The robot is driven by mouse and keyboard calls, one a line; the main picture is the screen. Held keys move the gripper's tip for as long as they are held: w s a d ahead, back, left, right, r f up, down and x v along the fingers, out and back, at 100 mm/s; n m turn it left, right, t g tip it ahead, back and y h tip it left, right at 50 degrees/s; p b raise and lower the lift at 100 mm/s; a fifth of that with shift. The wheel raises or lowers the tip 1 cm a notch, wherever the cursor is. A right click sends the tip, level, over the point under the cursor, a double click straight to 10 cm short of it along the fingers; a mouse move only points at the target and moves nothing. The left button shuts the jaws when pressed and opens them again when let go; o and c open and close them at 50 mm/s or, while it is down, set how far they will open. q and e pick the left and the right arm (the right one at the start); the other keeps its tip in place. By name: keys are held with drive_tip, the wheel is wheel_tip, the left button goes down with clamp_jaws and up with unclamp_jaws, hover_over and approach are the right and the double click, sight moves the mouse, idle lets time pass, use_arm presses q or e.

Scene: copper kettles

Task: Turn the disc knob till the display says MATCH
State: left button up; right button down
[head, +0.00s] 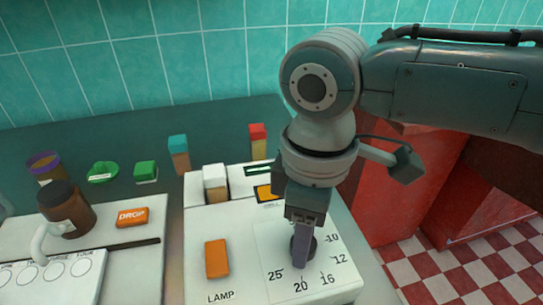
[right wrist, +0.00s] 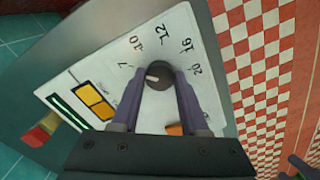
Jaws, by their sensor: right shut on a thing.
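The disc knob (right wrist: 160,76) is dark and round, on a white dial panel with printed numbers. In the right wrist view its pale mark points left, roughly toward the 7. My right gripper (right wrist: 158,92) is shut on the knob, one finger on each side. In the head view, the gripper (head: 305,240) comes down from above and hides most of the knob (head: 311,246). The display (right wrist: 96,101) shows orange-yellow fields in a dark frame; its lettering is too small to read. The display is partly hidden by my gripper in the head view (head: 264,192).
An orange button (head: 216,258) above the word LAMP is left of the dial. A white block (head: 215,182) stands behind it. A second white panel with an orange DROP button (head: 132,217) and a brown jar (head: 66,210) is further left. Colored blocks stand at the back.

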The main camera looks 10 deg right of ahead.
drive_tip(key=shift+r+m+p, duration=0.2)
drive_tip(key=shift+m+p, duration=0.4)
drive_tip(key=shift+p, duration=0.15)
drive_tip(key=shift+m+p, duration=0.95)
drive_tip(key=shift+m, duration=0.15)
drive_tip(key=shift+f+m+p, duration=0.1)
drive_tip(key=shift+m+p, duration=1.05)
drive_tip(key=shift+m, duration=0.95)
drive_tip(key=shift+c, duration=2)
unclamp_jaws()
